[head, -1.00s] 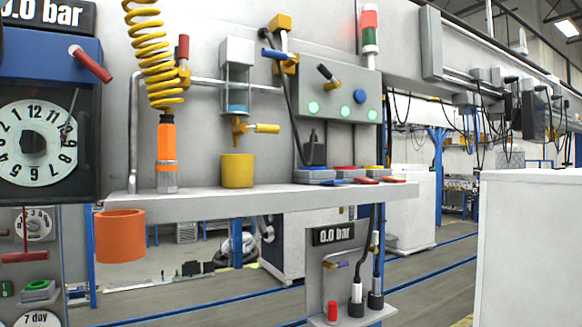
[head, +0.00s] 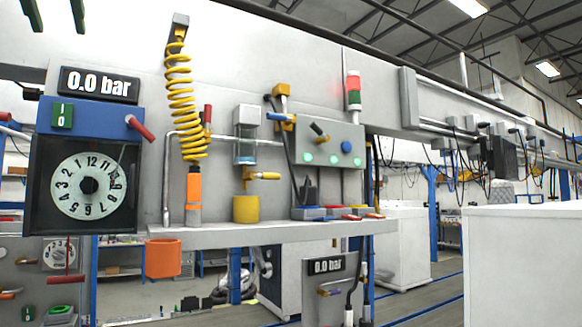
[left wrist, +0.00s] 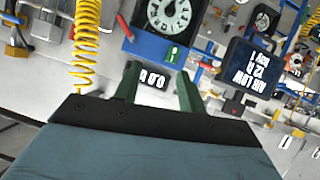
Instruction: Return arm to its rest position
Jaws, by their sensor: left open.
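My left gripper (head: 55,14) shows at the top left edge of the head view, with two dark green fingers spread apart and nothing between them. It appears above the 0.0 bar display (head: 98,85). In the left wrist view the gripper's fingers (left wrist: 157,85) are also apart and empty. The upside-down 0.0 display (left wrist: 152,79) shows behind and between them. The rest of the left arm is out of the head view. My right gripper is in neither current view.
A dial box (head: 88,187) with a red lever (head: 140,128) is at the left. A yellow coiled hose (head: 180,100) hangs above the shelf (head: 270,235), which holds a yellow cup (head: 246,209). An orange cup (head: 163,258) is below. A white block (head: 525,265) stands right.

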